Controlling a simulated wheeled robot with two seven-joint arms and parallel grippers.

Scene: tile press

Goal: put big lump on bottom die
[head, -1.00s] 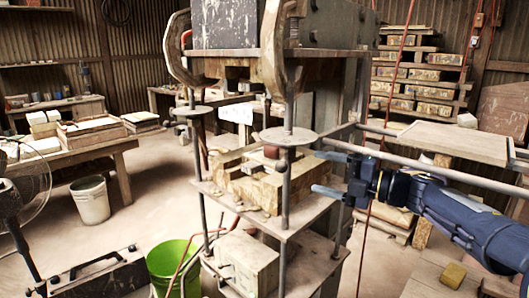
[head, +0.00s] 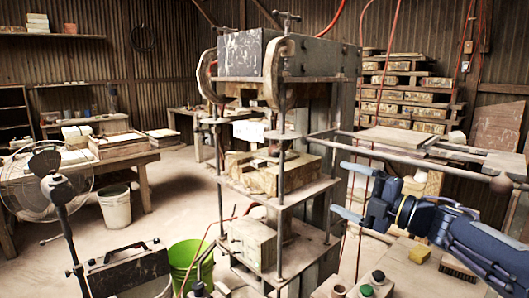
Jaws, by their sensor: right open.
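The bottom die (head: 262,178), a tan, worn block, sits on the middle shelf of the press. A small reddish-brown lump (head: 274,151) shows on top of it, partly hidden by a front rod of the press; I cannot tell if it is the big lump. My right gripper (head: 350,190) is to the right of the press with its two blue fingers spread apart. Nothing is between them, and they are clear of the die. My left gripper is not in view.
The press's steel rods (head: 281,190) stand in front of the die, and its upper block hangs above. A grey handle bar (head: 400,155) runs to the right above my right gripper.

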